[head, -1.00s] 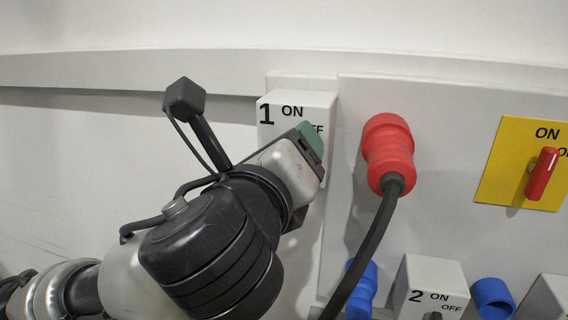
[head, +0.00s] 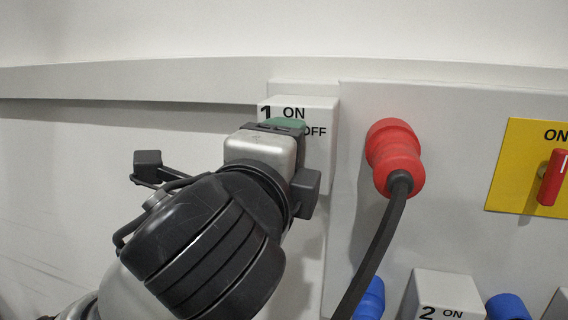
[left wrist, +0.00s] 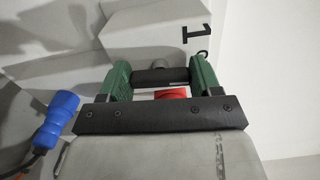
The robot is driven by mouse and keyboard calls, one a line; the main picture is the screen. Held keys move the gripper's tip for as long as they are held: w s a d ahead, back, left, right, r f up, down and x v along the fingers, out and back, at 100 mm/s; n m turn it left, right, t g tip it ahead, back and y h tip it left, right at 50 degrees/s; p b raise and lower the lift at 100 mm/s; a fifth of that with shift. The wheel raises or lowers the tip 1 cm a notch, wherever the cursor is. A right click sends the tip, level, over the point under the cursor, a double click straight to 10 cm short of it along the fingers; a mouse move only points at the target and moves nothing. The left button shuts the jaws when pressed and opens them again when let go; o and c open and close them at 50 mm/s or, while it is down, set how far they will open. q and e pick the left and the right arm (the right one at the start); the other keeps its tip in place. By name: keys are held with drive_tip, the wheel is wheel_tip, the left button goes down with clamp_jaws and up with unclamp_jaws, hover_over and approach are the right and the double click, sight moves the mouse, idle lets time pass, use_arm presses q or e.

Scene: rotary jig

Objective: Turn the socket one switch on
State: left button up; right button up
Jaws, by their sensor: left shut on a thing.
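The socket one switch box (head: 319,160) is a white block marked 1, ON and OFF, on the wall panel left of the red plug. My left gripper (head: 285,125) is in front of it and hides the switch and part of its face in the head view. In the left wrist view the green fingers of the left gripper (left wrist: 160,74) are shut on the dark switch knob (left wrist: 160,76), one on each side. The box also shows there (left wrist: 150,40), with its 1 turned sideways. Which mark the knob points at cannot be told. My right gripper is not in view.
A red plug (head: 393,155) with a dark cable (head: 368,255) hangs close right of box one. Farther right is a red switch (head: 552,178) on a yellow plate (head: 515,165). Box two (head: 441,290) and blue connectors (head: 508,306) are below.

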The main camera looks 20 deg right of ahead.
use_arm(q)
drive_tip(key=shift+n, duration=0.6)
drive_tip(key=o, duration=0.9)
drive_tip(key=b+v, duration=0.3)
drive_tip(key=v, duration=0.7)
drive_tip(key=shift+s+a, duration=0.3)
